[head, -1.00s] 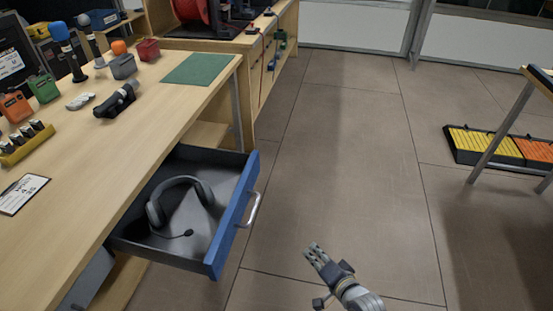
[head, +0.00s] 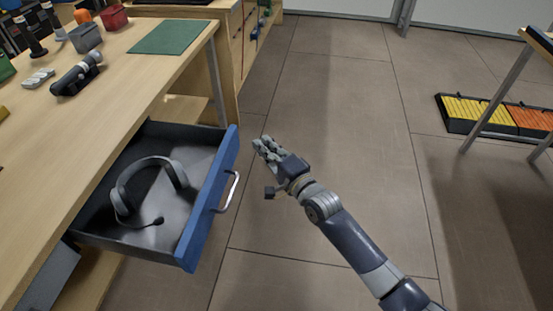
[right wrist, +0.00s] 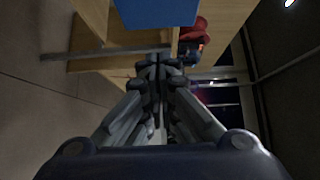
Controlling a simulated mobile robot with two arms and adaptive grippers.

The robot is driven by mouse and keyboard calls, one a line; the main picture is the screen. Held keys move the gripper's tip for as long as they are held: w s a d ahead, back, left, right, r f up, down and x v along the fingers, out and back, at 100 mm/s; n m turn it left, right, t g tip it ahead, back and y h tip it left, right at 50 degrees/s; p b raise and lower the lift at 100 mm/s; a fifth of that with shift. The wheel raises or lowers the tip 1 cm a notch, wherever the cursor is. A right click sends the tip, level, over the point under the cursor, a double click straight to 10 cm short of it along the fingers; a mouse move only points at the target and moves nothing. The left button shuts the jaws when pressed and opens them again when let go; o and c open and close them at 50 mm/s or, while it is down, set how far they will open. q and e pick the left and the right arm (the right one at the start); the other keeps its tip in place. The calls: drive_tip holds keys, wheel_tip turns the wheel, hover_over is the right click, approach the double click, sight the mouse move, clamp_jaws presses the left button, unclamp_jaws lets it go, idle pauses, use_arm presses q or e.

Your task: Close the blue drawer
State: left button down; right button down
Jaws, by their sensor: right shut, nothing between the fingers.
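The blue drawer (head: 208,203) stands pulled out from under the wooden table in the head view. Its blue front has a silver handle (head: 231,192), and a grey headset (head: 150,190) lies inside. My right gripper (head: 262,146) is shut and empty, just right of the drawer front's far end and apart from it. In the right wrist view, the gripper's fingers (right wrist: 158,75) are together, and a blue panel (right wrist: 170,12) shows at the top, likely the drawer front. My left gripper is not in view.
The wooden table (head: 110,90) carries a green mat (head: 171,37), a dark handheld device (head: 77,75) and several small items. A second table (head: 541,38) stands at the right, with a yellow and orange tray (head: 480,112) on the floor. The floor (head: 345,110) between is clear.

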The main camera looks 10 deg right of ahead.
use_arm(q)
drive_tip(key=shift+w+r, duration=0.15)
use_arm(e)
drive_tip(key=shift+w+a, duration=0.3)
drive_tip(key=shift+a, duration=0.65)
drive_tip(key=shift+w+a, duration=0.25)
drive_tip(key=shift+a, duration=0.65)
